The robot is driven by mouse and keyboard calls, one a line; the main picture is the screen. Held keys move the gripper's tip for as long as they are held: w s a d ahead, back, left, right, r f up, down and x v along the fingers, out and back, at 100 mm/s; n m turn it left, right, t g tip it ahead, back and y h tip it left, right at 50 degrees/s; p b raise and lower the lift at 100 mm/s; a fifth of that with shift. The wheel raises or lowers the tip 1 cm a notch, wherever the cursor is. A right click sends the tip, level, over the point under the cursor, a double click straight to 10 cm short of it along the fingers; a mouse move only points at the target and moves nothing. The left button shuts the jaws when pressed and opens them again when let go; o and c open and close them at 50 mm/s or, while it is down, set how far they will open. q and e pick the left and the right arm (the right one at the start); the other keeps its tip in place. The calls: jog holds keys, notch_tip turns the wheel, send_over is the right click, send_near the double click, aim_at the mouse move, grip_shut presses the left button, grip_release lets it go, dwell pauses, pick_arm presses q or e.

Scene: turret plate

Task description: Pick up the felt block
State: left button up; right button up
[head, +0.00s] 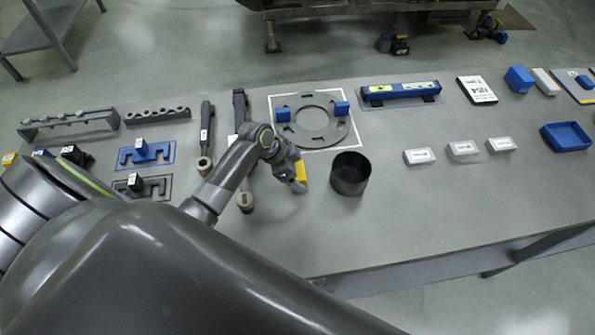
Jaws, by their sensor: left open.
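My left gripper (298,184) is above the grey table, just left of a dark round cup, and is seen from behind and above. Its fingers are small and partly hidden by the wrist; I see nothing clearly held. A yellow patch shows at the gripper. No block is clearly marked as felt. A cream block (545,82) and a blue block (519,79) stand side by side at the far right, well away from the gripper. I cannot tell from this view which one is felt. My right gripper is not in view.
The dark cup (350,174) stands close right of the gripper. A grey ring plate (311,118) lies behind it. Several small white boxes (464,151) and a blue tray (567,137) are to the right. Wrenches (205,140) lie left. The front right table is clear.

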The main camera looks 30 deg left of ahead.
aim_at(301, 170)
pick_arm(q)
jog(key=shift+x, duration=1)
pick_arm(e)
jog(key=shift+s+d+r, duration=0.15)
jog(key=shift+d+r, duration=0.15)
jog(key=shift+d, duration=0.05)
pick_arm(q)
jog(key=shift+c, duration=0.3)
jog(key=c, duration=1)
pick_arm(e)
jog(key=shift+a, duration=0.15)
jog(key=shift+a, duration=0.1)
pick_arm(q)
jog(key=shift+r, duration=0.55)
notch_tip(301, 170, up, 8)
jog(key=shift+f+b, duration=0.1)
jog(key=shift+b, duration=1)
jog(key=shift+r, duration=0.6)
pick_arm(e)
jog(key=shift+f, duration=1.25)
